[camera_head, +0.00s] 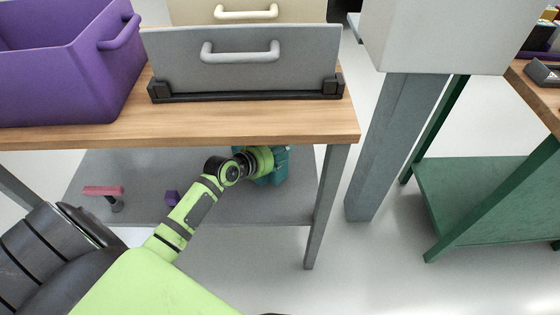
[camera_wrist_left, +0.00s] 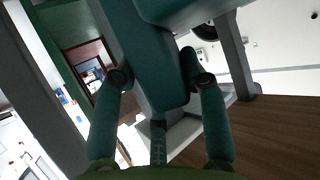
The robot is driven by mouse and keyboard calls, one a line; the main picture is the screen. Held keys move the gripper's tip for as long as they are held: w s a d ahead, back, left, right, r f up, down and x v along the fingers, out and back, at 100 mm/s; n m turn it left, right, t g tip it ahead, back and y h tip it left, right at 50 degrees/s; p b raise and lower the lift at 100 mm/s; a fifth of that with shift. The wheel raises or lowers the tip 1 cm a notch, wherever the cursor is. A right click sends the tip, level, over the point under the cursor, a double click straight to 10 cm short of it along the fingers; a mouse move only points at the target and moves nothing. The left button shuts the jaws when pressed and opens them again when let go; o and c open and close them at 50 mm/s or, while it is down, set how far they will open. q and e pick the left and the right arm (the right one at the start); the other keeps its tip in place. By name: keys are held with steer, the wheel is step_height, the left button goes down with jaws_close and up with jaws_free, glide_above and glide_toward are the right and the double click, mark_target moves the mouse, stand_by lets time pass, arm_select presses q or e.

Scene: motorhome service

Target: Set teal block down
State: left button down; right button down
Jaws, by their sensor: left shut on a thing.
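The teal block (camera_wrist_left: 150,65) fills the upper middle of the left wrist view, between the two teal fingers of my left gripper (camera_wrist_left: 158,78). The gripper is shut on it. In the head view, my left arm reaches under the wooden tabletop, and the gripper (camera_head: 272,166) is above the grey lower shelf (camera_head: 235,206) near its right end. There the block and the fingers blend into one teal shape, partly behind my wrist. I cannot tell whether the block touches the shelf. My right gripper is not in view.
A pink-and-grey tool (camera_head: 103,191) and a small purple object (camera_head: 172,198) are on the lower shelf, left of my wrist. The wooden tabletop (camera_head: 240,123) overhangs the arm. A purple crate (camera_head: 60,80) and a grey panel with a handle (camera_head: 240,70) are on top. A grey table leg (camera_head: 325,200) stands right.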

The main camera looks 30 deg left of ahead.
arm_select(q)
steer(key=shift+w+f+b, duration=0.15)
steer(key=shift+f+b, duration=0.35)
steer(key=shift+f, duration=1.15)
steer(key=shift+f, duration=0.15)
steer(key=c, duration=0.7)
jaws_free()
steer(key=shift+f, duration=0.1)
steer(key=shift+r, duration=0.2)
steer(key=p+v, duration=0.2)
steer(key=v, duration=1)
steer(key=shift+f, duration=0.1)
